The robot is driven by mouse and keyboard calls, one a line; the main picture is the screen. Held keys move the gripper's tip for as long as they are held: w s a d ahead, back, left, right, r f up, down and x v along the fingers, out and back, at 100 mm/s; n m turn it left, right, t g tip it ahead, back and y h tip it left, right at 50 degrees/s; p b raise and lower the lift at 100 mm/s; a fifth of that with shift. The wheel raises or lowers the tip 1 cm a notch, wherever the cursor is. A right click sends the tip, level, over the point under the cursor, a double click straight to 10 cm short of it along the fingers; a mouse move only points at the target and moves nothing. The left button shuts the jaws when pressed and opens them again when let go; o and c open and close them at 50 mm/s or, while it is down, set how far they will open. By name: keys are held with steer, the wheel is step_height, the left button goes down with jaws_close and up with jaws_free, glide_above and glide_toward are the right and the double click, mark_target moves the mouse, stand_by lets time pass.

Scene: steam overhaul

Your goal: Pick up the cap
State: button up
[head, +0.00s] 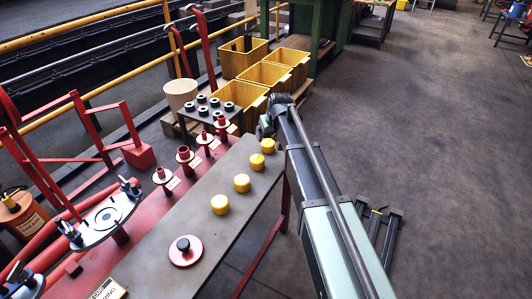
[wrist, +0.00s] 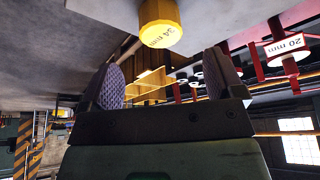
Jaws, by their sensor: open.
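Several yellow caps stand in a row on the grey bench top: the farthest cap (head: 268,146), a second (head: 254,162), a third (head: 242,183) and the nearest (head: 220,204). In the wrist view a yellow cap marked 34 mm (wrist: 160,25) shows ahead of my gripper (wrist: 165,75), laterally between its two fingers and beyond their tips. The fingers are apart with nothing between them. In the head view my gripper (head: 263,130) is at the bench's far end, close to the farthest cap; its fingers are too small to make out clearly.
Red flanged posts (head: 185,155) line the bench's left side; one labelled 20 mm (wrist: 288,42) shows in the wrist view. Yellow bins (head: 265,75) and a rack of black rings (head: 212,108) stand beyond. The floor at right is mostly clear.

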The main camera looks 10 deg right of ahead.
mark_target(268, 143)
steer(key=b+x, duration=0.1)
steer(key=x, duration=0.2)
steer(key=shift+s, duration=0.1)
steer(key=b+x, duration=0.5)
steer(key=shift+a+f, duration=0.1)
steer(key=shift+f, duration=0.1)
steer(key=shift+r, duration=0.25)
steer(key=c, duration=1)
steer(key=shift+r+p, duration=0.15)
steer(key=shift+p, duration=0.25)
step_height(268, 143, up, 20)
steer(key=p, duration=1.9)
steer(key=shift+p, duration=0.35)
